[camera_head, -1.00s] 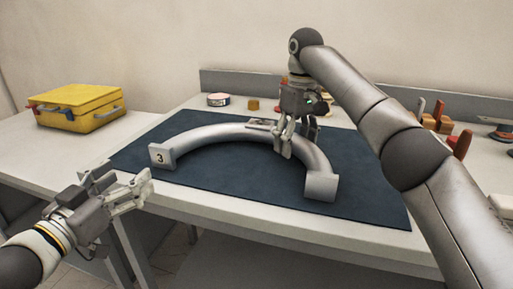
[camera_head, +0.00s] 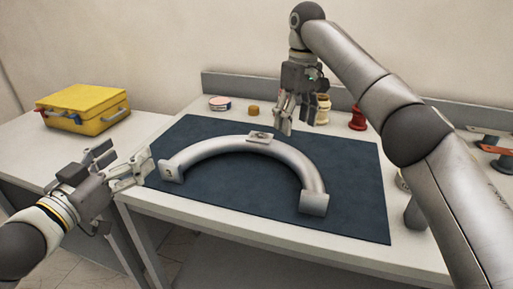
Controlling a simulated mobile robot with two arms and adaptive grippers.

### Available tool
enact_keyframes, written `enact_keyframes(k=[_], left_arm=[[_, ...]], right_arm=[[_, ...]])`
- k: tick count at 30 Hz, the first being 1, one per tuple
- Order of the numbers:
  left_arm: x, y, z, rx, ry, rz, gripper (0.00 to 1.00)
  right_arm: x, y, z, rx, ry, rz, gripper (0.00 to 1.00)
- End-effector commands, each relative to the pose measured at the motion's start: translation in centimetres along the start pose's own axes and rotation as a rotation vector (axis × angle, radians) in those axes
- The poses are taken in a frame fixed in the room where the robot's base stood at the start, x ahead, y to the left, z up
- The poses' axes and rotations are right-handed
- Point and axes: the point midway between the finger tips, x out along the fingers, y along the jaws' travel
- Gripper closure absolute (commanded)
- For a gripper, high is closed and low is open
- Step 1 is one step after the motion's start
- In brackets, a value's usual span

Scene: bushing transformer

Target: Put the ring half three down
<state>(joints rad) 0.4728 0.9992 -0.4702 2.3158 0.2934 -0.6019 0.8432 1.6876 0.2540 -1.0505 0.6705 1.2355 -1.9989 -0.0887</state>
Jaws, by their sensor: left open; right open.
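The grey ring half (camera_head: 215,149) lies as an arch on the dark blue mat (camera_head: 345,195). Its left end plate (camera_head: 171,172) bears a small mark, too small to read now, and its right end block (camera_head: 314,203) is at the mat's front right. A small plate (camera_head: 261,137) sits on top of its curve. My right gripper (camera_head: 284,126) is open and empty, above and behind the curve, apart from it. My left gripper (camera_head: 142,170) is open at the table's left front edge, just left of the left end plate and not holding it.
A yellow toolbox (camera_head: 85,108) stands on the left table. A tape roll (camera_head: 220,103), a small brass piece (camera_head: 253,111), a cream spool (camera_head: 322,110) and a red part (camera_head: 357,118) stand behind the mat. The mat inside the arch is bare.

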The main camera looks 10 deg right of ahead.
Motion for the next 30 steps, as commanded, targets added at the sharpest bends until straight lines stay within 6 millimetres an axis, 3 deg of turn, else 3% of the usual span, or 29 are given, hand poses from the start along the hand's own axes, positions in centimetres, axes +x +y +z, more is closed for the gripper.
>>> enact_keyframes(k=[1,30], left_arm=[[0.0,0.0,-1.5,0.000,0.000,0.000,0.25],[0.0,0.0,-14.7,0.000,0.000,0.000,0.25]], right_arm=[[-1.5,-0.1,0.0,0.000,0.000,0.000,0.35],[-14.7,-0.6,0.0,0.000,0.000,0.000,0.35]])
